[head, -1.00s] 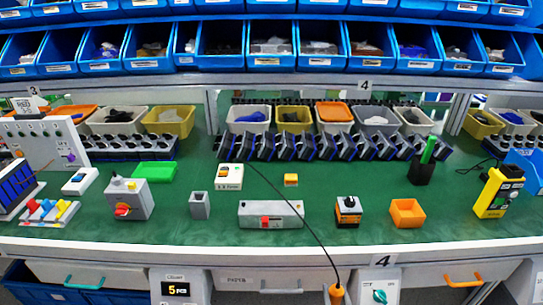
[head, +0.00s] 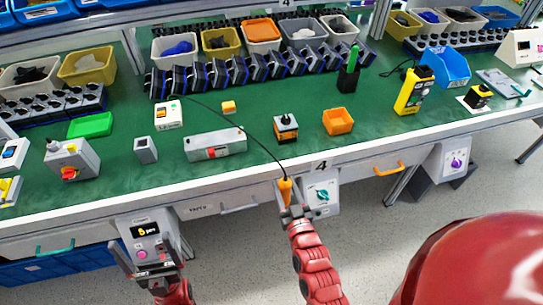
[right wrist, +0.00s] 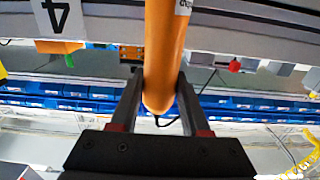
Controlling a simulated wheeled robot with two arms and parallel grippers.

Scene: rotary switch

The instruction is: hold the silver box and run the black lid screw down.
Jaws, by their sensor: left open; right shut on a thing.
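The long silver box (head: 215,143), with a red part on its front, lies on the green bench top. A black lid screw on it is too small to make out. A smaller grey box (head: 146,150) stands to its left. My right gripper (head: 289,210) is shut on an orange tool handle (head: 286,190) on a thin black cable, in front of the bench edge. The handle also shows between the fingers in the right wrist view (right wrist: 160,70). My left gripper (head: 152,262) is open and empty, low before the bench front, by the counter unit.
The grey counter unit (head: 146,237) and a unit with a green knob (head: 322,196) are on the bench front.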

